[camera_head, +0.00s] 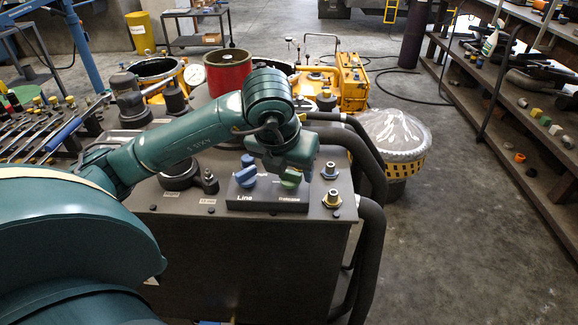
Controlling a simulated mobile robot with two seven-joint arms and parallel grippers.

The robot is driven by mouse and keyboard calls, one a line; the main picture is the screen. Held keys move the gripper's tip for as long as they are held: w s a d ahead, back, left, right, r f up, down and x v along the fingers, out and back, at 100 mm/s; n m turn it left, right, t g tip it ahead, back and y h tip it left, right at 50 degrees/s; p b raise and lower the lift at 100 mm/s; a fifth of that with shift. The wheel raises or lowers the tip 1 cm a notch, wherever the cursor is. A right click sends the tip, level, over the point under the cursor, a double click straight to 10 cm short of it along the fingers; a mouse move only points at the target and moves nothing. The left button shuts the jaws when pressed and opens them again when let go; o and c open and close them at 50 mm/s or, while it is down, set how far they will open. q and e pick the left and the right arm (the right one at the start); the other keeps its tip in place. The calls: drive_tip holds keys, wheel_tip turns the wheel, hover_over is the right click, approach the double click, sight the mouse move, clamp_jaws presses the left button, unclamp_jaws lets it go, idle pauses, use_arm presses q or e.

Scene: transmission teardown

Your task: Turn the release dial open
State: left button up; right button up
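A dark panel (262,197) on top of the dark metal cabinet carries two dials. The blue dial (246,174) stands above the label "Line". The green dial (290,179) stands to its right above a smaller label that I cannot read surely. My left arm comes in from the left, and my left gripper (288,165) points down right at the green dial, covering its upper part. I cannot tell whether the fingers touch the dial or how far apart they are. My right gripper is out of view.
Two brass-based fittings (331,198) stand right of the panel. Thick black hoses (372,235) run down the cabinet's right side. A red spool (228,70) and yellow machine (350,82) stand behind. A plastic-covered bin (395,140) is at the right, with open floor beyond it.

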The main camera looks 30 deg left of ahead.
use_arm(q)
drive_tip(key=shift+o, duration=0.5)
drive_tip(key=p+v, duration=0.3)
drive_tip(key=v, duration=1)
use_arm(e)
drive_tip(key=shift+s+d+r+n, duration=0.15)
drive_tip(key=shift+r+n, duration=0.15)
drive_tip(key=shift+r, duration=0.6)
